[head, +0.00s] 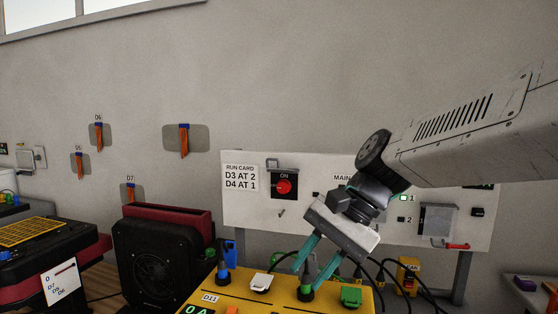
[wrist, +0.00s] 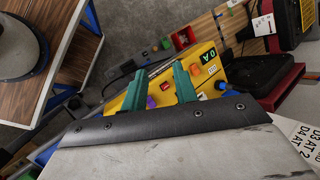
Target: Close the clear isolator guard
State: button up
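The isolator switch (head: 284,187) is a red knob on a black plate marked ON, on the white wall panel. A thin grey bar (head: 283,163) with a clear-looking flap sits just above the knob. It looks raised, and the red knob shows uncovered. The clear part itself is hard to make out. My gripper (head: 305,279) is right of and below the switch, pointing down over the yellow box (head: 235,300). Its two teal fingers are apart; they also show apart in the wrist view (wrist: 160,70). I see nothing held between them. The guard does not show in the wrist view.
A green-and-black connector (head: 306,290), a white-lidded socket (head: 261,282) and a blue connector (head: 223,270) stand on the yellow box near my fingers. A black fan unit (head: 155,260) stands left. A grey cover (head: 437,221) is right on the panel. Wall space above the panel is clear.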

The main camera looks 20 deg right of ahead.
jog(key=w+d+r+m+t+y, duration=0.1)
jog(key=w+r+m+y, duration=0.2)
jog(key=w, duration=0.4)
jog(key=w+d+r+m+t+y, duration=0.1)
jog(key=w+r+m+t+y, duration=0.1)
jog(key=w+m, duration=0.35)
jog(key=m+t+y, duration=0.3)
jog(key=m+t, duration=0.3)
jog(key=m, duration=0.2)
send_near(276, 159)
jog(key=x, duration=1)
jog(key=shift+w, duration=0.2)
jog(key=shift+f, duration=0.1)
grip_shut()
